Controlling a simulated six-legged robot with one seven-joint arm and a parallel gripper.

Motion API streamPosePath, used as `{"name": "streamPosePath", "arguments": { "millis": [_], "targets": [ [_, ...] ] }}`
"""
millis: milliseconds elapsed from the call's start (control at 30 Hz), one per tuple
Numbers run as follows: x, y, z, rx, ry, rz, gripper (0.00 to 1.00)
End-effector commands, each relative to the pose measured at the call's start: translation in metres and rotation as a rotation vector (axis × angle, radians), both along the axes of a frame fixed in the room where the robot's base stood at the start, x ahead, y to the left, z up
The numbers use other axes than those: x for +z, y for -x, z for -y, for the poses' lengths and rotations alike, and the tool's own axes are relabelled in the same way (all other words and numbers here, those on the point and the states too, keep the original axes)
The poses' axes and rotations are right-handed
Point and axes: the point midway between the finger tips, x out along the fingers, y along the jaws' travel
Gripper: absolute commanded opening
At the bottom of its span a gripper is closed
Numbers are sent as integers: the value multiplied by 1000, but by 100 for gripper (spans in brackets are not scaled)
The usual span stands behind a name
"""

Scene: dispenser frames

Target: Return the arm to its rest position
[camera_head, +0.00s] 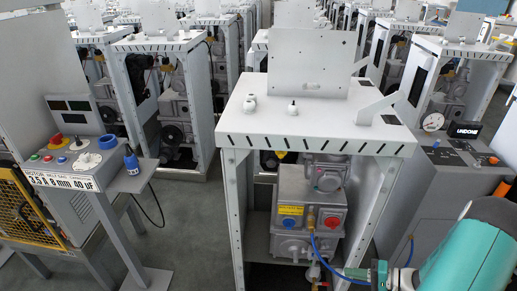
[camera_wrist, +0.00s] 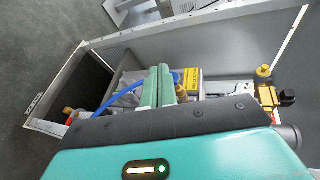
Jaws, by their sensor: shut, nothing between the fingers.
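My arm's teal link enters the head view at the lower right. My gripper (camera_head: 379,273) shows there at the bottom edge, in front of the open dispenser frame (camera_head: 236,137). In the wrist view my gripper (camera_wrist: 160,72) has its two pale green fingers together, with nothing between them. A blue hose (camera_head: 326,265) runs close by the fingertips in the head view; I cannot tell whether they touch. The hose also shows beside the fingers in the wrist view (camera_wrist: 125,97).
A control desk (camera_head: 85,160) stands left, and a grey cabinet (camera_head: 440,190) stands right behind my arm. A brass valve (camera_wrist: 266,92) sits right of the fingers. Grey floor shows left of the frame.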

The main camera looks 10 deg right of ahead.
Motion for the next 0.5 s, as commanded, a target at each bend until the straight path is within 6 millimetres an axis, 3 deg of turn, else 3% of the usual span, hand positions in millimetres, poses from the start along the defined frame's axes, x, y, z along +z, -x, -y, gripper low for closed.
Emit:
{"name": "streamPosePath", "arguments": {
  "millis": [100, 500],
  "targets": [
    [41, -11, -20, 117, 77, -56, 0],
    [154, -17, -94, 392, 403, -221, 0]
  ]
}}
